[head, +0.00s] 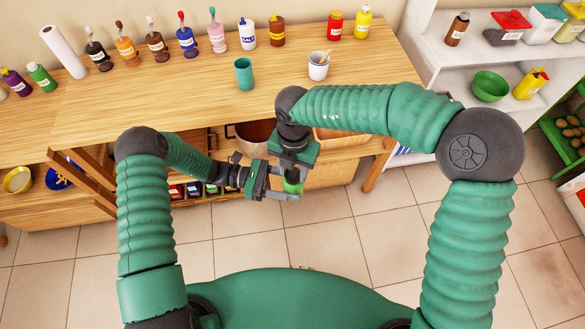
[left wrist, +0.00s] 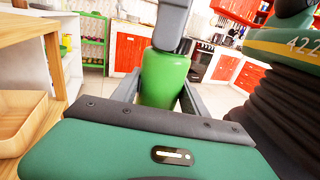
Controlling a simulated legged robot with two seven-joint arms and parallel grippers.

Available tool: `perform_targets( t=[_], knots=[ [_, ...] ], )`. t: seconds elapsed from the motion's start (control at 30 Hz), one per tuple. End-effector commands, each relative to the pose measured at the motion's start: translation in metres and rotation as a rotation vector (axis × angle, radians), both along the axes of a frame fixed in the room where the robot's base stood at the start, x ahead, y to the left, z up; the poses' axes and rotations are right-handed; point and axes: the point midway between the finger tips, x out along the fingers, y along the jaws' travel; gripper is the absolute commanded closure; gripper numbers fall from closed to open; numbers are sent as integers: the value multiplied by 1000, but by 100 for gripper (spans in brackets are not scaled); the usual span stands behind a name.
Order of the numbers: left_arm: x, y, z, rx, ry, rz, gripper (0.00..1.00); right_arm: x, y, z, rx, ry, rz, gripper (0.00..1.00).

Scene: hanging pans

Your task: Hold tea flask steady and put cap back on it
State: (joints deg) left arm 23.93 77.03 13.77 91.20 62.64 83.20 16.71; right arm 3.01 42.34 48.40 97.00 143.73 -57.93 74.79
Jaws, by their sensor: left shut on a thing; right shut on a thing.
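The green tea flask (head: 292,187) is upright in front of the wooden table, above the floor. It also shows in the left wrist view (left wrist: 165,80). My left gripper (head: 283,190) comes in from the left and is shut around the flask's body. My right gripper (head: 294,168) points down right above the flask's top and is shut. The cap is hidden by the right gripper's fingers. A grey part of that gripper (left wrist: 172,22) covers the flask's top in the left wrist view, so I cannot tell whether the cap touches the flask.
The wooden table (head: 180,95) holds a teal cup (head: 244,74), a white mug (head: 318,68) and several bottles along the back. Below it are a brown pot (head: 255,132) and a wooden tray (left wrist: 22,120). A white shelf (head: 455,62) stands at right. The tiled floor is clear.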

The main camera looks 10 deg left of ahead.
Motion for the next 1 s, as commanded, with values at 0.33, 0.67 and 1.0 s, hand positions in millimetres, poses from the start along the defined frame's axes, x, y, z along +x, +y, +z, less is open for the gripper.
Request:
perform_targets(
  t=[0.33,0.67,1.0],
  knots=[
    [-3,-2,0,-2,1,-10,100,1,0,1,4,-8,-1111,98],
    [-3,-2,0,-2,1,-9,100,1,-1,1,4,-6,-1166,43],
    [-1,-1,0,-2,0,-5,100,0,-2,2,-1,-4,-1164,39]
  ],
)
